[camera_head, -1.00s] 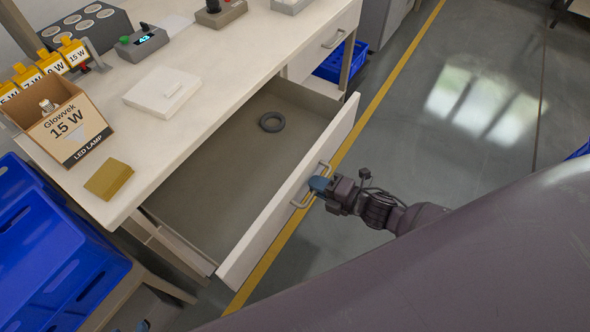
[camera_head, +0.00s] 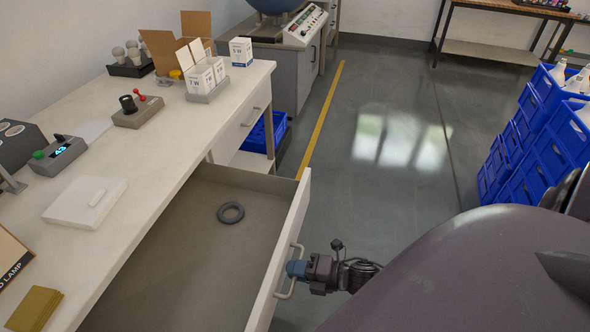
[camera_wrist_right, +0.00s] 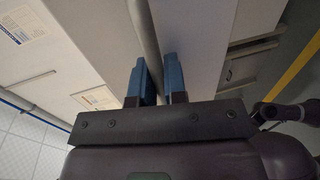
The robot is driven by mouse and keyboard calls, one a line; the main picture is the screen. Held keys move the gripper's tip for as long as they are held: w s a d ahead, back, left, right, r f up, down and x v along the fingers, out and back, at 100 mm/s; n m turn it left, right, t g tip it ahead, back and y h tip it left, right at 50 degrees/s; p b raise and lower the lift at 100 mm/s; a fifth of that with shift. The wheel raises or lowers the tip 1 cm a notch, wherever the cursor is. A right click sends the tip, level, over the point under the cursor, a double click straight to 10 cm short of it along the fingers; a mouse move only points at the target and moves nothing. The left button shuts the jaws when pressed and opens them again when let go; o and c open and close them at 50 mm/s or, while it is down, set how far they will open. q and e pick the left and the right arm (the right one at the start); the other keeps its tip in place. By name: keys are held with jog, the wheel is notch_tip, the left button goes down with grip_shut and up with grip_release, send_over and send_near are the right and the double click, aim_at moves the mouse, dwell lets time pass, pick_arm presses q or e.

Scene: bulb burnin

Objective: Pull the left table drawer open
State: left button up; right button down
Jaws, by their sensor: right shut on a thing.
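The left table drawer (camera_head: 200,245) is pulled well out from the white table and stands open. A dark grey ring (camera_head: 231,212) lies on its bare floor. My right gripper (camera_head: 292,269) is at the drawer's bar handle (camera_head: 287,282), outside the front panel (camera_head: 283,258). In the right wrist view its two blue fingers (camera_wrist_right: 160,84) are on either side of the handle bar (camera_wrist_right: 146,35), shut on it. My left gripper is in neither view now.
The table top (camera_head: 150,150) bears a white flat box (camera_head: 85,202), small devices and white cartons. A second drawer (camera_head: 240,122) to the right is closed. Blue crates (camera_head: 545,135) stand at the right. The floor beyond my right arm is clear.

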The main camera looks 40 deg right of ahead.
jog(key=c, duration=1.2)
grip_release()
jog(key=v, duration=1)
jog(key=shift+s+d+r+p, duration=0.1)
jog(key=shift+s+d+p, duration=0.1)
jog(key=shift+s+p, duration=0.1)
